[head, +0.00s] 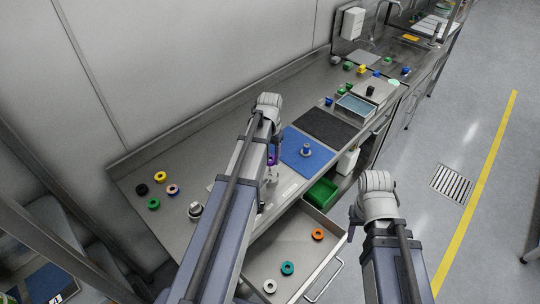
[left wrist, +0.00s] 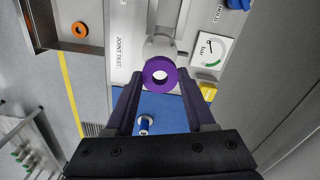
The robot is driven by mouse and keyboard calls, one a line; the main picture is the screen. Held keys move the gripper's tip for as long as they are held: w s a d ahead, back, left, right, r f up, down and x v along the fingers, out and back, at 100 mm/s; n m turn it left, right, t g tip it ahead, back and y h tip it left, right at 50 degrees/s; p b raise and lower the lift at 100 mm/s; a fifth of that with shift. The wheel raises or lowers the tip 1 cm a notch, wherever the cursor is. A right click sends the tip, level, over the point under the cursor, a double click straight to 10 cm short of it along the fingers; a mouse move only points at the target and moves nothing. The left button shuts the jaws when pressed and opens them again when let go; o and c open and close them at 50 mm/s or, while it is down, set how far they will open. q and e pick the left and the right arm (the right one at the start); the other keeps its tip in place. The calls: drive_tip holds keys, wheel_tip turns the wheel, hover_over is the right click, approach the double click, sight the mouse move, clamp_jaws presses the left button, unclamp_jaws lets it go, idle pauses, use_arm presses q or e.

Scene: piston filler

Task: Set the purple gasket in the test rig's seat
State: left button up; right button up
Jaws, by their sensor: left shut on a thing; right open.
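The purple gasket (left wrist: 160,73) is a ring held between the fingertips of my left gripper (left wrist: 159,80) in the left wrist view. In the head view a bit of purple (head: 271,160) shows beside my left arm. A pale grey cylindrical fitting (left wrist: 159,46) on the test rig's panel (left wrist: 125,50), marked "JOINT TEST", lies directly behind the gasket. The ring overlaps its end in the picture; I cannot tell whether they touch. In the head view my left arm hides most of the rig.
A gauge (left wrist: 210,50) and yellow block (left wrist: 208,90) sit beside the fitting. A blue mat (head: 310,163) carries a grey-blue part (head: 306,150). An open drawer (head: 285,250) holds orange, teal and white rings. Several rings lie on the bench's left. A green bin (head: 320,194) stands below.

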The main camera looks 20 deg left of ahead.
sight(270, 176)
use_arm(q)
drive_tip(key=shift+f+b, duration=3.75)
drive_tip(key=shift+f, duration=0.2)
drive_tip(key=shift+f, duration=0.1)
drive_tip(key=o, duration=1.6)
drive_tip(key=shift+c, duration=0.2)
wheel_tip(270, 176, up, 10)
drive_tip(key=p, duration=0.9)
drive_tip(key=shift+f, duration=0.15)
drive_tip(key=shift+f, duration=0.1)
